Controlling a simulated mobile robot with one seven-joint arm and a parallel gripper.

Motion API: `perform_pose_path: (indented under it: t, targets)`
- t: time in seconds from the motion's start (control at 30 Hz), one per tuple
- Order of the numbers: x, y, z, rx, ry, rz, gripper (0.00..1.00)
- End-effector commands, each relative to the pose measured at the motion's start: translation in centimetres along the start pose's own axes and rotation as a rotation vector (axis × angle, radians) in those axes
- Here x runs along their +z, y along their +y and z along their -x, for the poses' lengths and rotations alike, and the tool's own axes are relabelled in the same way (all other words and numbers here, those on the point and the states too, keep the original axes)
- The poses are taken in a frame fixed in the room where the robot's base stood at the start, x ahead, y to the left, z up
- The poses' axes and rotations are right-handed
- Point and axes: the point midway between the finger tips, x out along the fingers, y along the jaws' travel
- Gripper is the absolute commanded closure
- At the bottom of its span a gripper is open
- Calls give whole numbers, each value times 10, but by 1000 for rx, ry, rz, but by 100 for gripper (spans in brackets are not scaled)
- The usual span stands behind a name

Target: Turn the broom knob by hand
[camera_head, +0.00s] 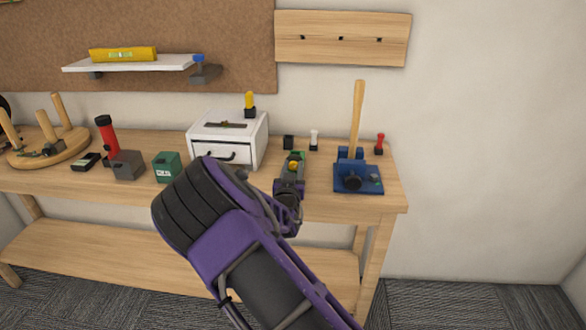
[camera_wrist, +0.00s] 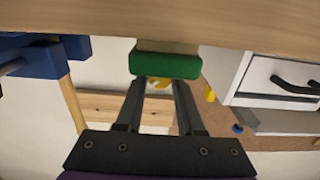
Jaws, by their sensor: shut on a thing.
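The broom handle (camera_head: 357,115) stands upright in a blue holder (camera_head: 370,184) at the table's right end. A dark round knob (camera_head: 352,183) is on the holder's front. My gripper (camera_head: 291,178) is left of the holder, apart from it. In the wrist view, my gripper (camera_wrist: 162,88) has its fingertips at a green block (camera_wrist: 165,64) with a yellow part (camera_wrist: 160,83) between them. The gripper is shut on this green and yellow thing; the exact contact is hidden. The blue holder (camera_wrist: 38,60) and the handle (camera_wrist: 72,105) show at left in the wrist view.
A white drawer box (camera_head: 228,140) stands left of my gripper. A green box (camera_head: 167,167), a red flashlight (camera_head: 106,130) and a round wooden peg stand (camera_head: 70,147) are farther left. Small red (camera_head: 379,143) and white (camera_head: 314,140) pieces stand at the back. A wooden rail (camera_head: 342,48) hangs above.

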Motion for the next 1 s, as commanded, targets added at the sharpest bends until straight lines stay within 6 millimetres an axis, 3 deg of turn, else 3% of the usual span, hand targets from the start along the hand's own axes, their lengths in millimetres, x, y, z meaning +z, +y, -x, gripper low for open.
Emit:
perform_pose_path:
  t: [0.37,1.0]
  targets:
    - [1,0,0,0,1,103,100]
    - [2,-2,0,0,0,573,100]
